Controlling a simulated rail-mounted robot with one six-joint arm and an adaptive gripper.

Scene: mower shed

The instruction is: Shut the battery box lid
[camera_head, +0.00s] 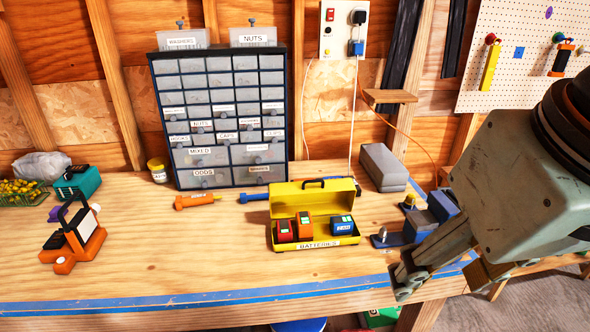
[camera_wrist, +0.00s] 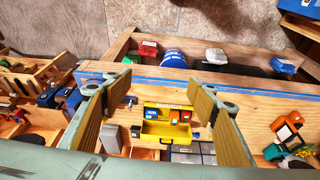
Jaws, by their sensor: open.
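The yellow battery box (camera_head: 317,242) sits on the workbench with its "BATTERIES" label facing front. Its lid (camera_head: 312,196) stands open, tilted up at the back, with a dark handle on top. Two red-orange batteries (camera_head: 294,228) and a blue battery (camera_head: 341,224) sit inside the box. In the wrist view the box (camera_wrist: 168,107) and its raised lid (camera_wrist: 166,132) show between my fingers, farther off. My gripper (camera_head: 440,274) is open and empty, right of the box and apart from it, near the bench's front edge. Its spread fingers also show in the wrist view (camera_wrist: 165,88).
A drawer cabinet (camera_head: 220,120) stands behind the box. An orange tool (camera_head: 73,240) stands left, with bare bench between.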

